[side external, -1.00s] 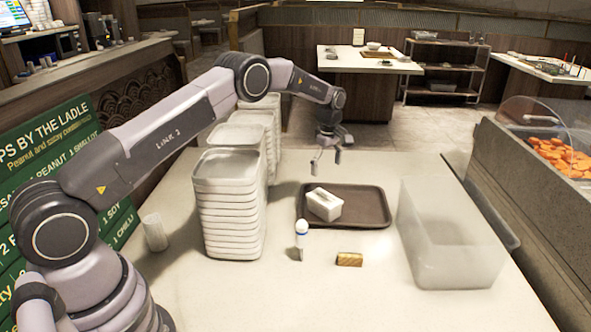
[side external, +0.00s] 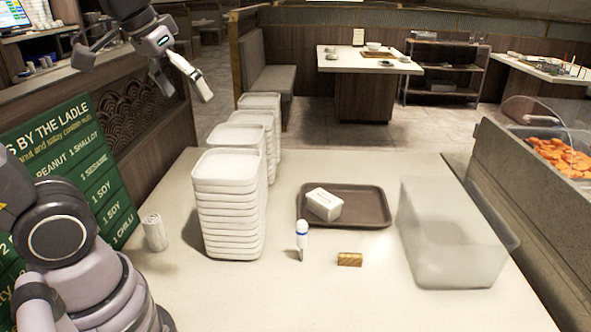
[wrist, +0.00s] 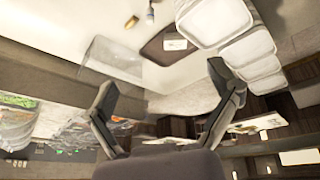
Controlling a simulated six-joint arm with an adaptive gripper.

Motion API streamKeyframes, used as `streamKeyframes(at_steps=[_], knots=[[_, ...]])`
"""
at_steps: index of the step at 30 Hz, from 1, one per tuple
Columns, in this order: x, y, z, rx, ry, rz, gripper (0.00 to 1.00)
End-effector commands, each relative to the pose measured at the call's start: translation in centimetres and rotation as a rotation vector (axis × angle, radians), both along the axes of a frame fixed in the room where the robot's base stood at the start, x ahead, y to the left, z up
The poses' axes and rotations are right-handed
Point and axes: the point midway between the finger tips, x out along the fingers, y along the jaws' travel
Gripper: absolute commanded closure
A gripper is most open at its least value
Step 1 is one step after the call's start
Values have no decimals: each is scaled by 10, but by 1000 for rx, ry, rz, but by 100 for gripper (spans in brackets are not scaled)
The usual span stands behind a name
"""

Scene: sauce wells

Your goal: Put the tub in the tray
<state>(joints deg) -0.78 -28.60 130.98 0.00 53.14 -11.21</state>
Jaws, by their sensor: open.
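A small white box-shaped tub (side external: 323,205) rests inside the dark brown tray (side external: 372,205), toward its left side. Faint dark marks show on its top. The tub (wrist: 174,45) also shows on the tray (wrist: 155,48) in the wrist view. My gripper (side external: 183,88) is raised at the upper left, far from the tub and tray. In the wrist view my gripper (wrist: 160,77) has its fingers wide apart with nothing between them.
Tall stacks of white containers (side external: 228,210) stand left of the tray. A translucent bin (side external: 450,240) stands to the right. A ribbed cup (side external: 154,232) stands at left.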

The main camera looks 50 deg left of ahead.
Motion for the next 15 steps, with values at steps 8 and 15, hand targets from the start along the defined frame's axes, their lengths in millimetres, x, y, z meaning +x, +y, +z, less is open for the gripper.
streamKeyframes(at_steps=[8, 15], knots=[[-63, -3, -29, 83, -63, -182, 11], [-66, -3, -31, 88, -63, -192, 11]])
